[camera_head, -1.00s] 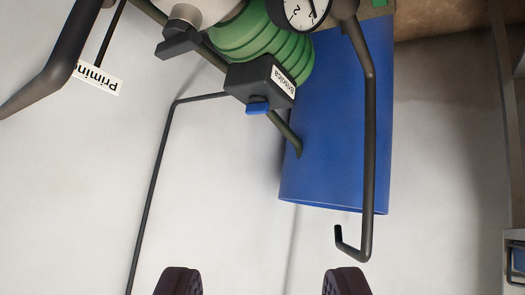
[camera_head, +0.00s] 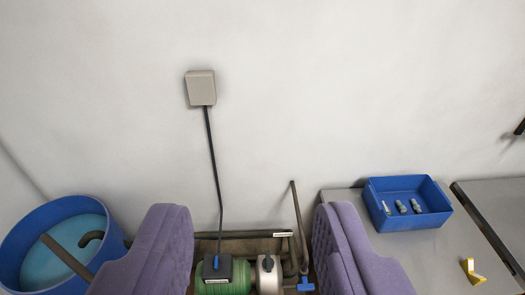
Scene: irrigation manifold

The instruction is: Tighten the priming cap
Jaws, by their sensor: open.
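My gripper (camera_head: 254,250) is open and empty, its two purple ridged fingers wide apart at the bottom of the view. Between and beyond them, low in the picture, stands the pump: a green ribbed motor (camera_head: 222,289) with a black box (camera_head: 216,268) on top, and a pale grey pump body (camera_head: 269,281) to its right. A small dark and light fitting (camera_head: 268,263) shows on top of the pump body. I cannot tell whether it is the priming cap or how tight it is. The lower part of the pump is cut off by the picture edge.
A blue tub (camera_head: 30,232) with water and pipes stands at left. A blue-handled valve (camera_head: 305,285) and upright pipe (camera_head: 298,220) are right of the pump. A blue tray (camera_head: 433,187) with small cylinders sits on a grey table. A grey wall box (camera_head: 200,88) has a cable hanging down.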

